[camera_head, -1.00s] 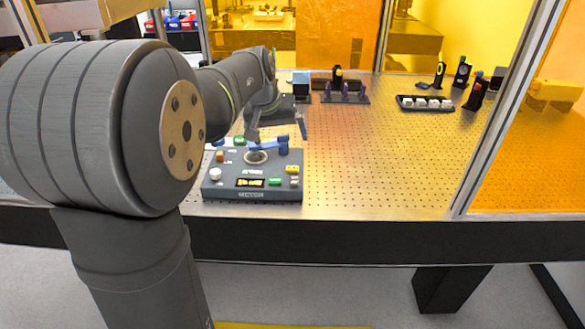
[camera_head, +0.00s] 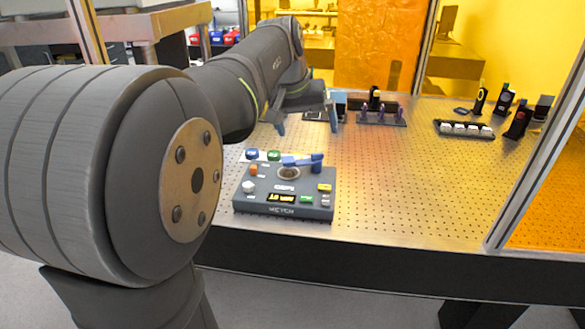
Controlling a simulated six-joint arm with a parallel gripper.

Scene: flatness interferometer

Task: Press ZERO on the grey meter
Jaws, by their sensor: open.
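The grey meter (camera_head: 263,207) sits on the perforated metal table, with "METER" lettered on its front. Its top carries a lit yellow display (camera_head: 282,198), a white knob (camera_head: 248,187), an orange button (camera_head: 253,170), a yellow button (camera_head: 324,187), a green button (camera_head: 306,199) and a blue lever-like part (camera_head: 303,162) by a round dial. The button labels are too small to read, so I cannot tell which one is ZERO. My gripper (camera_head: 307,124) is open and empty. In the picture it is above and behind the meter, apart from it.
A blue cap (camera_head: 252,154) and a green cap (camera_head: 274,155) show at the meter's back left. A rack with purple parts (camera_head: 381,117), a dark tray of white blocks (camera_head: 464,130) and several upright tools stand farther back. The table right of the meter is clear. A metal frame post (camera_head: 540,150) rises at right.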

